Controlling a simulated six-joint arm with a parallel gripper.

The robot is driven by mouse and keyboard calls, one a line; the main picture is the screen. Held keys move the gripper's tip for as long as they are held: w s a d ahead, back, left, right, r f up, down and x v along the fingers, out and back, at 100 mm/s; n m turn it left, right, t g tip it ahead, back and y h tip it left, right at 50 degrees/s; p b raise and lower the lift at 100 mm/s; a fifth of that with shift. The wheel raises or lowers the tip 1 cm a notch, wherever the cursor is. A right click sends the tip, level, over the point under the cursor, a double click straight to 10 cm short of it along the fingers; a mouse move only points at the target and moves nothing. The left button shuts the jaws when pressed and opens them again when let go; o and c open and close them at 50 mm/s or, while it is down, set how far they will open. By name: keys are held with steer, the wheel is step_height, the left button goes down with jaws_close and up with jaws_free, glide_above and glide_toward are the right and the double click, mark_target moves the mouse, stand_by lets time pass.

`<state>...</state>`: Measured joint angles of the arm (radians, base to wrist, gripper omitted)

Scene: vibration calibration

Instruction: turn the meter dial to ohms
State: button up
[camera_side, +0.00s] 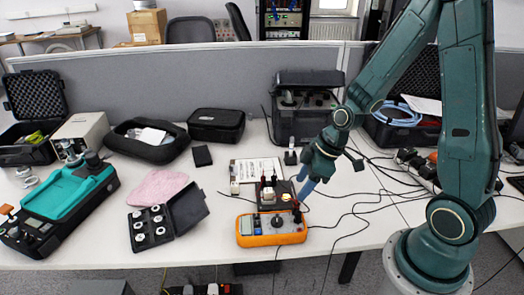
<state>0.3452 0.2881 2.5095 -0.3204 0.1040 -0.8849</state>
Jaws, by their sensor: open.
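The orange multimeter (271,228) lies near the front edge of the white table. Its small grey display is at the left of its face. The dark round dial (276,221) is to the right of the display; its pointer setting is too small to read. My gripper (302,192) comes down from the upper right, just above and right of the meter. Its blue fingers are apart from the dial and hold nothing that I can see. A dark block with plugs and leads (270,192) stands directly behind the meter.
An open black case with white discs (165,220) lies left of the meter. A paper sheet (256,169) and a pink cloth (158,187) lie behind. Black cables (350,212) cross the table at right. A teal device (62,195) stands at far left.

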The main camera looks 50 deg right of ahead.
mark_target(279, 218)
steer(key=shift+f, duration=0.1)
steer(key=shift+x, duration=6.8)
steer(key=c, duration=1)
